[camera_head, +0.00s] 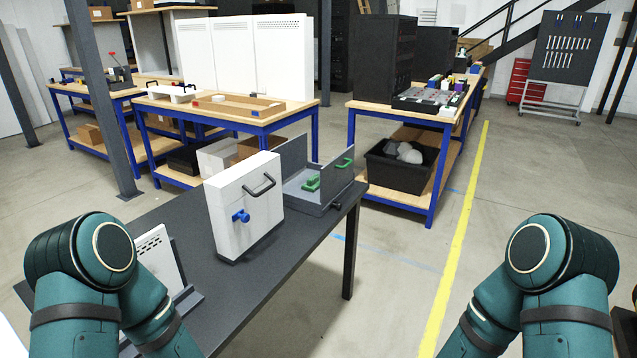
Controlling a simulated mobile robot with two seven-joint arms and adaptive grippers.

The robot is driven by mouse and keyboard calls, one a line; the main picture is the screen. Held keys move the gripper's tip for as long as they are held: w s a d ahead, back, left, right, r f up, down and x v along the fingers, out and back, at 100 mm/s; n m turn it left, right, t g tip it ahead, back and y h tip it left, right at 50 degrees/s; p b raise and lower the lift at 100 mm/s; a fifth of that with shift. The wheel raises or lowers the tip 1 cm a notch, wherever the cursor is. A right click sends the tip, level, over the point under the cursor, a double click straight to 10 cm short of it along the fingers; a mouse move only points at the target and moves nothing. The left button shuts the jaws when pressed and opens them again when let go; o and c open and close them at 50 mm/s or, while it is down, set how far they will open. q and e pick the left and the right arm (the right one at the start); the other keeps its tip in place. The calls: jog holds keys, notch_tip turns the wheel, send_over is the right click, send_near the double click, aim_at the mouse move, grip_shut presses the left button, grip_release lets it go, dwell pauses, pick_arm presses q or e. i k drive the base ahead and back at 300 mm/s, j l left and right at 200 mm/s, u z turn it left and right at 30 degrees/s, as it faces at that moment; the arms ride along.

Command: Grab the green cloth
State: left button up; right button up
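I cannot make out a clear green cloth. A small green piece (312,183) shows in an open grey tray or drawer unit (312,202) at the far end of the dark table. A second green piece, shaped like a handle (344,164), is on the tray's right wall. Both look rigid, but they are too small to be sure. Only the green upper parts of my two arms show at the lower left and lower right. Neither gripper is in view.
A white box (241,212) with a black handle and a blue knob stands on the dark table (262,268), left of the tray. A black bin (399,168) with grey lumps sits under a wooden workbench. The floor right of the table is clear.

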aim_at(313, 184)
jog(key=i+l+z, duration=0.25)
jog(key=l, duration=0.2)
jog(key=i+l+z, duration=0.4)
jog(key=i, duration=0.3)
jog(key=i+l+z, duration=0.2)
jog(key=i, duration=0.25)
jog(key=i+l+z, duration=0.15)
jog(key=i, duration=0.35)
jog(key=i+u, duration=0.1)
jog(key=i, duration=0.6)
jog(key=i+l+u, duration=0.15)
jog(key=i, duration=0.6)
jog(key=i+u, duration=1)
jog(key=u, duration=0.15)
jog(key=i+u, duration=0.2)
jog(key=u, duration=0.25)
jog(key=i+l+u, duration=0.1)
jog(key=u, duration=0.35)
jog(key=i+l+u, duration=0.2)
jog(key=u, duration=0.25)
jog(key=i, duration=0.05)
